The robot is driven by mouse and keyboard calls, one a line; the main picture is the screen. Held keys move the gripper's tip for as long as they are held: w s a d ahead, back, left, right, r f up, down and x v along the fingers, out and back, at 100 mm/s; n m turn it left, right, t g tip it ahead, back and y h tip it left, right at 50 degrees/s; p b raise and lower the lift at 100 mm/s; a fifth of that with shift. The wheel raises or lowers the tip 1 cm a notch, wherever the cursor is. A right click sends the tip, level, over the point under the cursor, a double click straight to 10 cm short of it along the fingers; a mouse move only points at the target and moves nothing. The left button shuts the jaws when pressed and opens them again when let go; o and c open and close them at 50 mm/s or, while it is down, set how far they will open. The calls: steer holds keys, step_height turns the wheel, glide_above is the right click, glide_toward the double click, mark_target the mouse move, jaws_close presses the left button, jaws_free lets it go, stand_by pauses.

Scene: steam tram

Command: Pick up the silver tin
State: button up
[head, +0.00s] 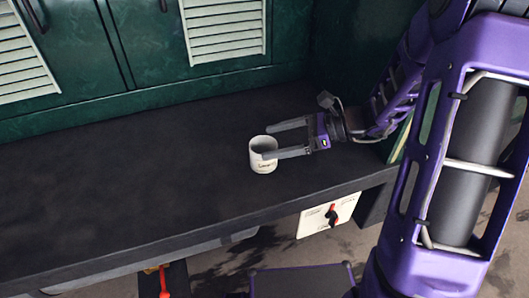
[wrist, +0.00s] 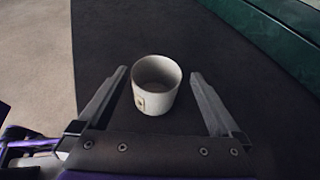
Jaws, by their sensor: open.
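A pale grey-white, open-topped round container (head: 263,167) stands upright on the dark counter (head: 130,170), near its front edge. It has small dark marks on its side, and I see no handle; I cannot tell whether it is the silver tin. My gripper (head: 268,142) is open and comes from the right, its fingers reaching to the container's rim. In the wrist view the container (wrist: 155,105) sits between the two spread fingers of the gripper (wrist: 159,72), with a gap on each side. The near finger hides part of it in the head view.
Green cabinets with white louvred panels (head: 224,28) stand behind the counter. A white plate with a red and black switch (head: 331,214) is on the counter's front below. A book-like object (head: 401,140) stands at the right. The counter left of the container is clear.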

mark_target(251, 147)
steer(key=x, duration=0.6)
steer(key=shift+s+a+f+b, duration=0.15)
steer(key=shift+s+a+b, duration=0.05)
steer(key=shift+b, duration=0.2)
steer(key=shift+c, duration=0.3)
steer(key=c, duration=1.2)
